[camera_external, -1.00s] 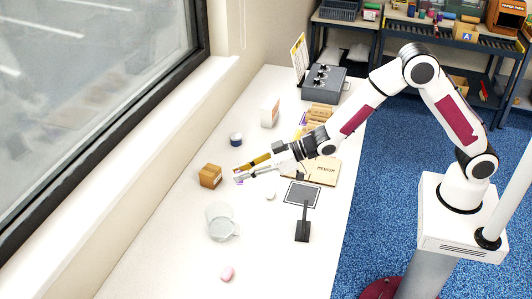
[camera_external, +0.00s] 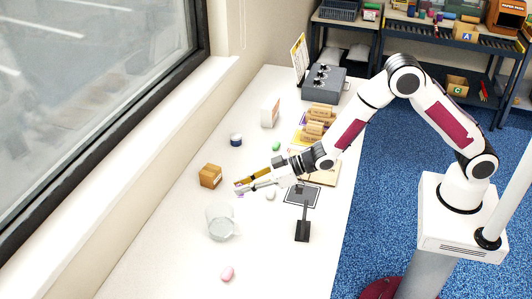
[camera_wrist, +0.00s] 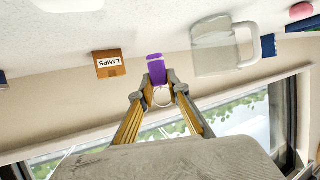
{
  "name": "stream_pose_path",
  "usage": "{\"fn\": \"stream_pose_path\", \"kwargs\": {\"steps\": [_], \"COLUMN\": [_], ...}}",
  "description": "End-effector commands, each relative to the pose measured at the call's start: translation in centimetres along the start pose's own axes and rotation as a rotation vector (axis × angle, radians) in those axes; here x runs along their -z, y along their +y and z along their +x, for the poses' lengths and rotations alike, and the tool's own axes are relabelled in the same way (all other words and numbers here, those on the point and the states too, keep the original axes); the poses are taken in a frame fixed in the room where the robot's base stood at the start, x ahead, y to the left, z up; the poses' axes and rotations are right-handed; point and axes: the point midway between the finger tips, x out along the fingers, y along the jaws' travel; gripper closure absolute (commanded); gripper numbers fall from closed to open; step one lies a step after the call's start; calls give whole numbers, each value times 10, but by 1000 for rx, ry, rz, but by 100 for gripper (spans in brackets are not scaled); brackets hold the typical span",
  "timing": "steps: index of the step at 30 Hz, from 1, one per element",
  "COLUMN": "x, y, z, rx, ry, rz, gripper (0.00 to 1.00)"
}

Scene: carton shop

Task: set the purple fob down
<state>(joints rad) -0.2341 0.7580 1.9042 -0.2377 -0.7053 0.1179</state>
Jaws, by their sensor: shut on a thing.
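The purple fob (camera_wrist: 157,72) is between my fingertips in the wrist view, with a thin pale ring hanging beside it. In the external view the fob (camera_external: 238,188) is a small purple patch at the tip of my gripper (camera_external: 243,187). My gripper (camera_wrist: 155,86) is shut on the fob, with its fingers pointing left over the white table (camera_external: 170,245). The fob is close to the tabletop; I cannot tell whether it touches.
A brown box labelled LAMPS (camera_wrist: 109,64) stands just left of my fingertips in the wrist view. A clear mug (camera_external: 221,222) is near in front. A white round item (camera_external: 270,194), a black stand (camera_external: 303,230) and a pink item (camera_external: 227,273) are around. The front table is mostly clear.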

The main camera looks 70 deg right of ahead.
Motion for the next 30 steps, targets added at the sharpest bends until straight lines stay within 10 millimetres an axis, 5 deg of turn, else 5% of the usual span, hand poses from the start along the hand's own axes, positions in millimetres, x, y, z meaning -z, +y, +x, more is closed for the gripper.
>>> {"fn": "stream_pose_path", "kwargs": {"steps": [15, 30], "x": [-7, -40], "y": [0, 0], "z": [3, 17], "rx": [0, 0], "ry": [1, 1], "rz": [0, 0], "gripper": [93, 93]}}
